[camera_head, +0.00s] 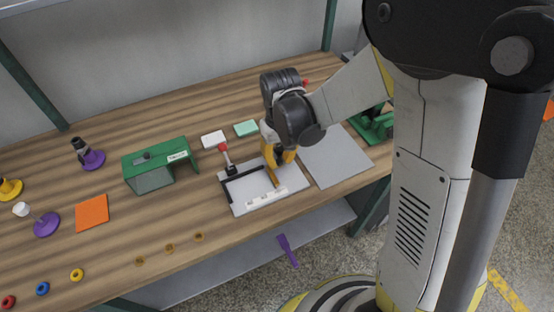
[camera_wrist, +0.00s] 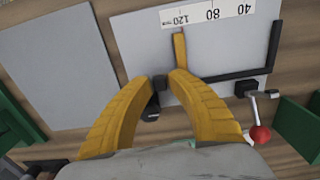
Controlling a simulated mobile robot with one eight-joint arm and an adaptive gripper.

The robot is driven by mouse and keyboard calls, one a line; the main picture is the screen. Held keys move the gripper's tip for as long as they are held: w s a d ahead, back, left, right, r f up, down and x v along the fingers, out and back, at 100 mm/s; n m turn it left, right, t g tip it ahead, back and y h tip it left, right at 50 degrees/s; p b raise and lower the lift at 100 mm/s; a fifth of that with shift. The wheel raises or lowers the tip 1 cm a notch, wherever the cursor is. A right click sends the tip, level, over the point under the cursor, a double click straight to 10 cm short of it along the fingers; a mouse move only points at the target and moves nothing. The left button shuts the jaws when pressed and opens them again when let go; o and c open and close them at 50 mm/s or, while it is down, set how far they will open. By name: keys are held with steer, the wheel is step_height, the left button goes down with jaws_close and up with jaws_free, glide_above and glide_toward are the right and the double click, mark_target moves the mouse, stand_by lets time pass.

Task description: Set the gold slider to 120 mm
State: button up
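The gold slider (camera_wrist: 180,50) is a narrow bar in the wrist view. Its free end is beside the 120 mm marking of the white printed scale (camera_wrist: 212,15). Its other end is hidden behind my right-hand fingertip. My gripper (camera_wrist: 161,80) has its two yellow fingertips close together, with a small black block between them. I cannot tell whether they press on it or whether it belongs to the slider. In the head view, my gripper (camera_head: 278,158) points down over the white board (camera_head: 238,203), and the gold slider (camera_head: 271,177) shows below it.
A black rail (camera_wrist: 235,75) runs along the board, with a red-knobbed lever (camera_wrist: 260,133) near its end. A grey plate (camera_head: 335,160) lies to the right. A green housing (camera_head: 160,160) stands to the left. White and green blocks lie behind the board.

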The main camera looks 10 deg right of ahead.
mark_target(280, 160)
steer(key=shift+o, duration=0.9)
step_height(280, 160, up, 12)
steer(key=s+d+r+m+t, duration=0.3)
steer(key=s+d+r+t, duration=0.3)
steer(key=s+d, duration=0.3)
steer(key=s+t, duration=0.1)
steer(key=s, duration=0.2)
steer(key=shift+d, duration=0.3)
stand_by(2.4)
